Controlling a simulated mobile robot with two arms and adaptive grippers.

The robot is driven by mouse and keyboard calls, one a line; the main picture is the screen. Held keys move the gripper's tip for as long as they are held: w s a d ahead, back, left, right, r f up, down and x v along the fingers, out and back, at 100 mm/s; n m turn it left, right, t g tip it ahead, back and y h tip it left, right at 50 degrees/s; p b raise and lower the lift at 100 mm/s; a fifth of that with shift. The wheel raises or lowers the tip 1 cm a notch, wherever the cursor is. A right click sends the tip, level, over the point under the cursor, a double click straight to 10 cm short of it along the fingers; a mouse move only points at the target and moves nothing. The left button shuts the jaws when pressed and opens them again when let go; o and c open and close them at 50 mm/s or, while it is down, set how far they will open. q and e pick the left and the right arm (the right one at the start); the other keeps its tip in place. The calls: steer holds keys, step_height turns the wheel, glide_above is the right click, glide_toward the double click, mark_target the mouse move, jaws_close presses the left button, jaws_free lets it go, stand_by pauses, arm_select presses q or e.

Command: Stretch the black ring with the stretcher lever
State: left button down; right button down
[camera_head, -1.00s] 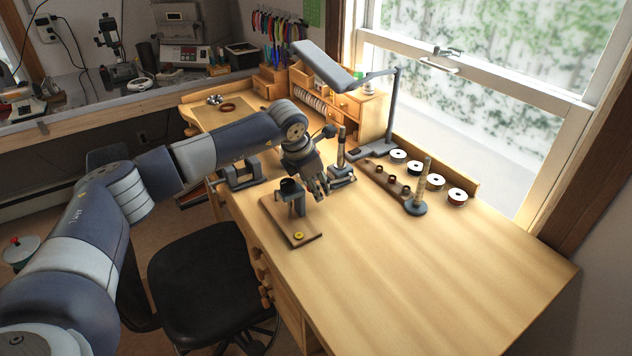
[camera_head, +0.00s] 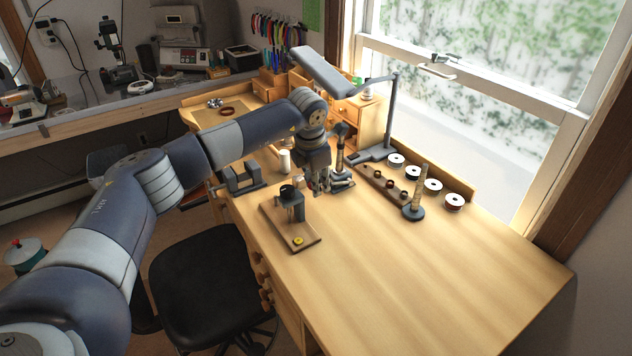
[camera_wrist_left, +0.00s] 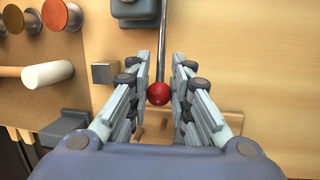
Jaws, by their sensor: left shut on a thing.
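My left gripper (camera_head: 318,184) is low over the bench, between the wooden board and the stretcher. In the left wrist view my left gripper (camera_wrist_left: 162,95) is shut on the red ball (camera_wrist_left: 158,94) at the end of the stretcher's thin metal lever (camera_wrist_left: 161,45). The lever runs up to a dark grey base (camera_wrist_left: 136,10) at the top of that view. In the head view the stretcher (camera_head: 340,160) stands just right of the gripper, partly hidden by it. I cannot make out the black ring with certainty. My right gripper is not in view.
A wooden board (camera_head: 310,240) with a dark stand (camera_head: 297,207) is just in front of the gripper. A ring mandrel (camera_head: 414,210), spools (camera_head: 433,185) and a lamp (camera_head: 325,72) are right and behind. A grey vise (camera_head: 240,178) is left. The front right bench is clear.

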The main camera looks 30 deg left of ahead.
mark_target(336, 183)
arm_select(q)
steer(key=shift+w+d+r+g+y+p, duration=0.25)
steer(key=shift+w+r+g+p, duration=0.15)
steer(key=shift+r, duration=0.25)
steer(key=shift+w+d+r+g+y+p, duration=0.15)
steer(key=shift+w+r+g+y+p, duration=0.1)
steer(key=shift+r+g, duration=0.3)
steer(key=shift+w+d+r, duration=0.25)
steer(key=shift+w+r, duration=0.15)
steer(key=shift+r, duration=0.2)
steer(key=shift+w+d+r, duration=0.2)
steer(key=shift+w+r, duration=0.2)
steer(key=shift+r, duration=0.2)
steer(key=shift+w+d+r, duration=0.55)
steer(key=shift+w+r, duration=0.05)
steer(key=shift+w, duration=0.15)
steer(key=shift+d, duration=0.1)
